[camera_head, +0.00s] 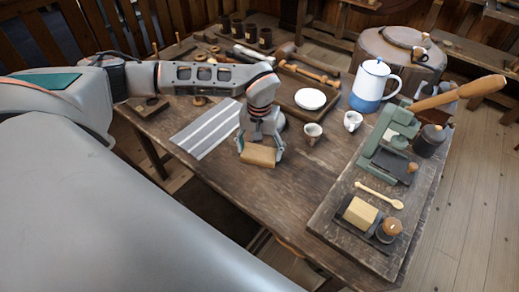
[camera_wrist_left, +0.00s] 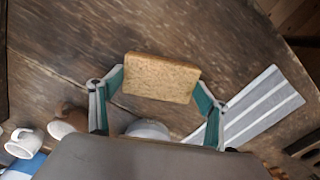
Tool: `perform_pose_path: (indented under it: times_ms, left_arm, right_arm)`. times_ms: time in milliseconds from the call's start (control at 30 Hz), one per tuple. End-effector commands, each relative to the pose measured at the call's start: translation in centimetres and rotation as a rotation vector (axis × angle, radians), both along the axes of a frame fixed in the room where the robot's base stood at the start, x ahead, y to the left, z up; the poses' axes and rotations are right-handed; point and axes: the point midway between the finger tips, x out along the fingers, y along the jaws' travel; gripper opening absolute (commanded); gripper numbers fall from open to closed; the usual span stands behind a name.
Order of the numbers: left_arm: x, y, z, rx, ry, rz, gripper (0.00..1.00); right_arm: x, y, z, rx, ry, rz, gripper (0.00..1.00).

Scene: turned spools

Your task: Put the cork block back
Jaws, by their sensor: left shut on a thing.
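The tan cork block (camera_head: 258,156) is between the fingers of my left gripper (camera_head: 261,149), over the front middle of the wooden table (camera_head: 225,178). In the left wrist view the block (camera_wrist_left: 160,78) spans the gap between the two green-padded fingers (camera_wrist_left: 161,90), and the gripper is shut on its ends. Whether the block touches the table is hard to tell. My right gripper is in neither view.
A grey striped cloth (camera_head: 207,131) lies left of the gripper. Two small cups (camera_head: 312,132) (camera_head: 352,121), a white-and-blue pot (camera_head: 372,85) and a tray with a white plate (camera_head: 310,98) stand behind. A board at right holds a lever press (camera_head: 390,150), spoon (camera_head: 380,195) and yellowish block (camera_head: 360,212).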

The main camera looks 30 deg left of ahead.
Motion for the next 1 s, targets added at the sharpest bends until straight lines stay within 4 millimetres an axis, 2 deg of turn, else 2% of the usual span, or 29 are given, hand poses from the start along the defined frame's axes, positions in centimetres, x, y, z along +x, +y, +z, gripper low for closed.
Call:
perform_pose_path:
  times_ms: [67,100,167,500,633,767,1000]
  left_arm:
    - [0.0,0.0,-0.3,0.001,0.001,0.0,0.56]
    - [0.0,0.0,-0.3,0.001,0.001,0.001,0.78]
    - [0.0,0.0,-0.3,0.0,0.0,0.001,0.92]
    - [0.0,0.0,-0.2,0.0,0.0,0.0,0.92]
    - [0.1,0.0,0.6,0.001,-0.002,0.0,0.92]
    - [0.1,0.0,2.7,-0.001,-0.004,-0.001,0.92]
    - [0.2,0.0,7.7,0.001,-0.005,0.0,0.92]
  right_arm:
    - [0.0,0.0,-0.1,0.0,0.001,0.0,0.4]
    - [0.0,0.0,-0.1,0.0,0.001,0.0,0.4]
    - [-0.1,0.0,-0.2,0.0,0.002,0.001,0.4]
    - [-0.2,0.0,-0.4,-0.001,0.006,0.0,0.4]
    - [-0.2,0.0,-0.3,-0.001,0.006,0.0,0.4]
    - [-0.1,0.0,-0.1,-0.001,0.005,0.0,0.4]
    - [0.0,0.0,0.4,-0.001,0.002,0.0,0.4]
